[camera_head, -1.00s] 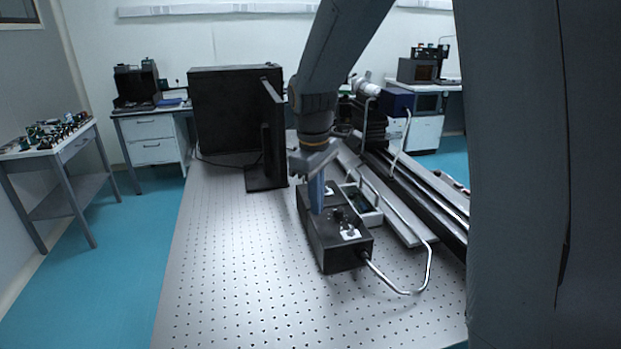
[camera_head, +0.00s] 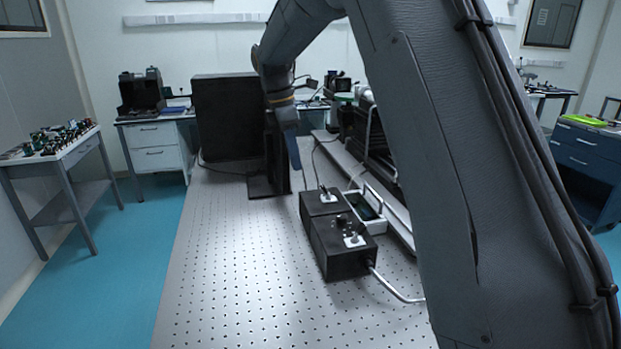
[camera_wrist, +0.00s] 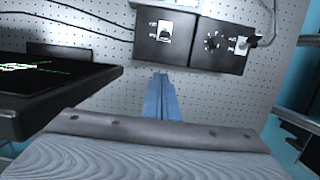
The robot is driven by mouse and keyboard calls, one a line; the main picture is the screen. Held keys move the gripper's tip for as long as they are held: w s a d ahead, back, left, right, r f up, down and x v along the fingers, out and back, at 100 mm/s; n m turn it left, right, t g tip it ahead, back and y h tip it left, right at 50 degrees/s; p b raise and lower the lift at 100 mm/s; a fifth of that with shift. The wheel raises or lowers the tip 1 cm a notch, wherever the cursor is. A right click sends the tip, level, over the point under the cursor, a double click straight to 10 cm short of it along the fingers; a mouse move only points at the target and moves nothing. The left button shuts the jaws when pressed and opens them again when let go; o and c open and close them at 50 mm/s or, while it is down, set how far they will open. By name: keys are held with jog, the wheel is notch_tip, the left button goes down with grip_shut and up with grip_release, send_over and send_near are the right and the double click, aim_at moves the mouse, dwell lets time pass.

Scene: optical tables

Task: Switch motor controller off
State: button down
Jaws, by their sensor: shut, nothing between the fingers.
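The motor controller is a black box (camera_head: 340,256) on the perforated optical table, with knobs and a white-plated switch (camera_head: 354,240) on top. A second black box section (camera_head: 316,206) adjoins it behind, with another white-plated toggle switch (camera_head: 328,196). In the wrist view both switch plates show at the top, one at left (camera_wrist: 165,32) and one at right (camera_wrist: 241,45); the switch positions are too small to tell. My gripper (camera_head: 296,166) is shut and empty, above the table to the left of and behind the boxes. Its blue fingers (camera_wrist: 161,84) point toward the boxes, apart from them.
A black monitor (camera_head: 270,160) stands on the table close to my gripper; its lit screen (camera_wrist: 50,70) fills the left of the wrist view. A white-framed device (camera_head: 368,206) and a long rail (camera_head: 380,190) lie right of the boxes. The front left table (camera_head: 230,270) is clear.

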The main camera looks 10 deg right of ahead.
aim_at(324, 189)
jog(key=f+p, duration=0.1)
jog(key=f, duration=0.2)
jog(key=d+f+p, duration=0.1)
jog(key=f, duration=0.2)
jog(key=d+f+p, duration=0.1)
jog(key=f, duration=0.2)
jog(key=shift+s+f, duration=0.1)
jog(key=shift+f, duration=0.15)
jog(key=shift+d+r+p, duration=0.3)
jog(key=shift+d+p, duration=0.05)
jog(key=shift+d, duration=0.15)
jog(key=shift+d+r+p, duration=0.3)
jog(key=shift+d, duration=0.2)
jog(key=shift+d+r+p, duration=0.3)
jog(key=shift+d+p, duration=0.05)
jog(key=shift+d, duration=0.35)
jog(key=shift+d+r+y, duration=0.15)
jog(key=shift+y, duration=0.25)
jog(key=shift+d, duration=0.1)
